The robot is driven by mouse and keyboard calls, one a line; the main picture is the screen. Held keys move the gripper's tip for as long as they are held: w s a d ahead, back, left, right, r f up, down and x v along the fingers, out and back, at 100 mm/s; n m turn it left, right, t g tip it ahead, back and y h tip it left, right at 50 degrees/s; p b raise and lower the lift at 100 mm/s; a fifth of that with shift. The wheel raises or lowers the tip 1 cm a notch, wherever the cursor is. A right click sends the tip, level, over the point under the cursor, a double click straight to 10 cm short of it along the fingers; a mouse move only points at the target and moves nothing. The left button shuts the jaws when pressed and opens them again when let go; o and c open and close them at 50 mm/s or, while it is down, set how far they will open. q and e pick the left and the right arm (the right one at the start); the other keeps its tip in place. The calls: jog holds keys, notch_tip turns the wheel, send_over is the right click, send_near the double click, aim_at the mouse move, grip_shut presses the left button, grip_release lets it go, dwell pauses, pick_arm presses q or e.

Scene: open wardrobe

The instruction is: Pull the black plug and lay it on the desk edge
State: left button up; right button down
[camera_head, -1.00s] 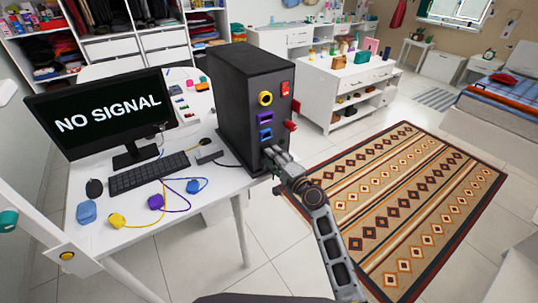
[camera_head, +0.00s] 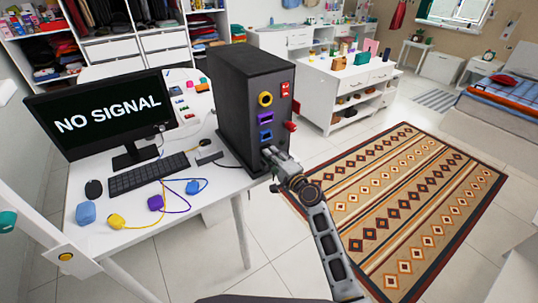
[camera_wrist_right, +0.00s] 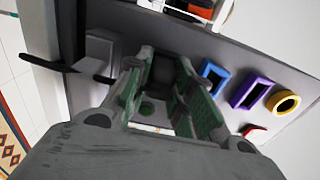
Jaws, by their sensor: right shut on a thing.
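The black computer tower (camera_head: 237,95) stands upright on the white desk's right end. Its front carries yellow, purple and blue sockets. My right gripper (camera_head: 271,155) is at the low part of this face, below the blue socket (camera_head: 266,135). In the right wrist view its fingers (camera_wrist_right: 165,95) are shut on a dark piece, the black plug (camera_wrist_right: 162,70), against the tower's face. The fingers hide most of the plug, so I cannot tell whether it is still seated. The white desk edge (camera_head: 200,207) runs left of the gripper.
Blue (camera_head: 86,212), yellow (camera_head: 116,221) and purple (camera_head: 155,202) plugs lie on the desk by the keyboard (camera_head: 148,173). A monitor (camera_head: 105,115) reading "NO SIGNAL" stands behind. A red piece (camera_head: 290,126) sticks out from the tower. Bare desk shows along the front edge.

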jog(key=c, duration=2)
grip_release()
grip_shut()
jog(key=shift+f, duration=0.1)
jog(key=shift+v, duration=1.05)
jog(key=shift+s+d, duration=0.25)
jog(key=shift+p+v, duration=0.4)
jog(key=shift+v, duration=1.4)
